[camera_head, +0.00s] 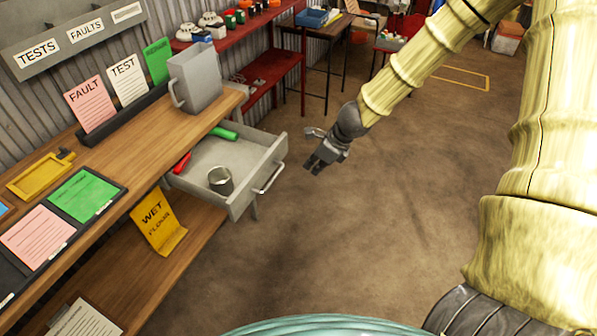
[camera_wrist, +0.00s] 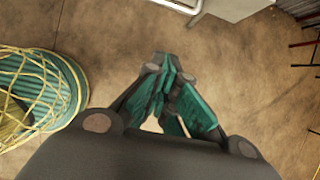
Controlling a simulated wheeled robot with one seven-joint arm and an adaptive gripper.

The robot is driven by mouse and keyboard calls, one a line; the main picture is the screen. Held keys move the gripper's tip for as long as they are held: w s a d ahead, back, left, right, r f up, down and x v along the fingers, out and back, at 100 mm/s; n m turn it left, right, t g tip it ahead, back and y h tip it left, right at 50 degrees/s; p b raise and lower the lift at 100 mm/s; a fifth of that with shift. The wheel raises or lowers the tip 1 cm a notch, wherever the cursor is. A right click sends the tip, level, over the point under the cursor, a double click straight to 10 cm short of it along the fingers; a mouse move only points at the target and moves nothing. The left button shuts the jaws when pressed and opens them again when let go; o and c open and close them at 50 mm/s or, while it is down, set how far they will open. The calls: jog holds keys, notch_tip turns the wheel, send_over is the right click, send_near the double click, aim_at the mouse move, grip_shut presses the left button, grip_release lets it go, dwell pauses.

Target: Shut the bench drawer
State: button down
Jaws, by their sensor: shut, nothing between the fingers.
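The bench drawer (camera_head: 240,192) is grey and stands pulled out from under the wooden bench top. Its front has a metal bar handle (camera_head: 269,178). Inside lie a green object (camera_head: 223,133), a red object (camera_head: 181,164) and a grey metal cup (camera_head: 220,181). My gripper (camera_head: 316,164) is in the air to the right of the drawer front, apart from it, shut and empty. In the wrist view the shut fingers (camera_wrist: 170,98) show over the floor, and the drawer (camera_wrist: 232,6) shows at the top edge with its handle (camera_wrist: 180,6).
A red shelf (camera_head: 270,70) stands behind. The brown floor (camera_head: 360,230) right of the drawer is clear.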

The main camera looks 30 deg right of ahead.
jog(key=w+a+f+b, duration=0.1)
jog(key=w+a+f, duration=0.4)
jog(key=f, duration=0.3)
jog(key=shift+w, duration=0.7)
